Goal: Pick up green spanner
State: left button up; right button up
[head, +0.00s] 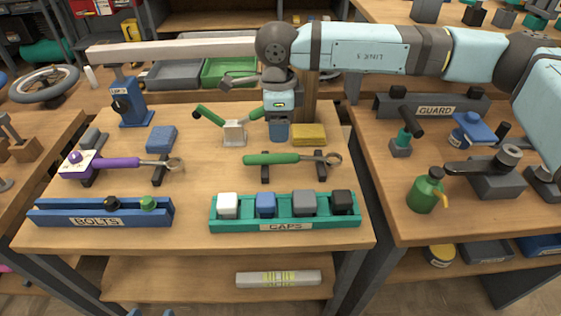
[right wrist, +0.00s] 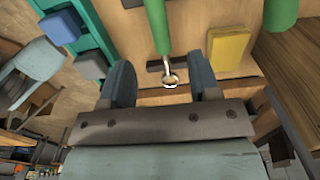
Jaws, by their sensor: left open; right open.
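The green spanner (head: 262,159) lies level across two dark rests on the middle bench, its handle to the left and metal ring end (head: 334,160) to the right. My right gripper (head: 279,137) hangs pointing down over the bench, behind the spanner in the head view and apart from it. In the right wrist view, its two fingers (right wrist: 164,84) are spread and empty. The spanner's ring end (right wrist: 170,81) appears between them, with the green handle (right wrist: 156,25) running up the picture. My left gripper is not in view.
A teal caps tray (head: 285,228) stands in front of the spanner. A yellow block (head: 309,134) and a green-handled tool in a white block (head: 234,133) are behind it. A purple spanner (head: 115,164) and blue bolts tray (head: 145,214) are left. A long pale bar (head: 170,50) crosses behind.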

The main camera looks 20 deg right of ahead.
aim_at(278, 155)
notch_tip(278, 155, down, 4)
jog(key=shift+f+b, duration=0.25)
jog(key=shift+b, duration=0.05)
notch_tip(278, 155, down, 5)
jog(key=shift+a+r+b, duration=0.1)
jog(key=shift+r+b, duration=0.1)
jog(key=shift+b, duration=0.35)
jog(key=c, duration=0.8)
grip_shut()
pick_arm(q)
jog(key=shift+t+h, duration=0.6)
jog(key=shift+t, duration=0.2)
jog(key=r, duration=0.1)
jog(key=w+d+r, duration=0.1)
jog(key=r, duration=0.1)
jog(key=shift+w+d+r, duration=0.2)
jog(key=shift+d, duration=0.15)
pick_arm(e)
jog(key=shift+r, duration=0.1)
